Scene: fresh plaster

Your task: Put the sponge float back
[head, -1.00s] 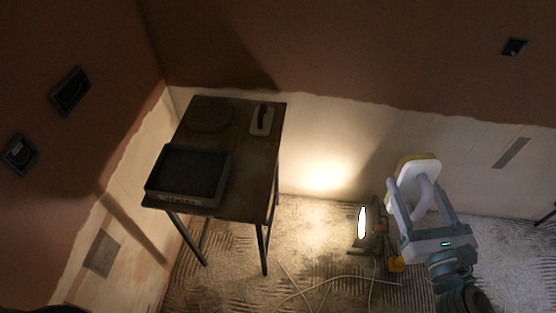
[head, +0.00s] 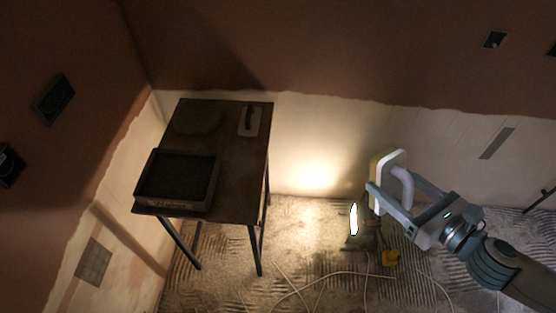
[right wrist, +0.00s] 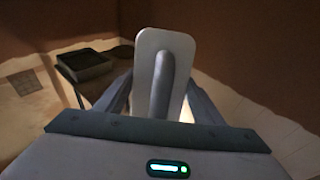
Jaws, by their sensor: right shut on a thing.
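The sponge float (head: 379,165) has a pale plate with a yellowish edge and a grey loop handle. My right gripper (head: 396,186) is shut on its handle and holds it in the air, to the right of the table and above the work lamp. In the right wrist view the float's pale back (right wrist: 146,60) stands upright between my fingers, with the handle towards the camera. The dark table (head: 228,163) stands left of the gripper, well apart from it. My left gripper is not in view.
A black tray (head: 143,203) sits at the table's front left. Another float with a dark handle (head: 249,121) lies at its back right. A faint round thing (head: 203,117) is at the back left. A lit lamp (head: 353,220) and loose cables (head: 320,277) are on the floor.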

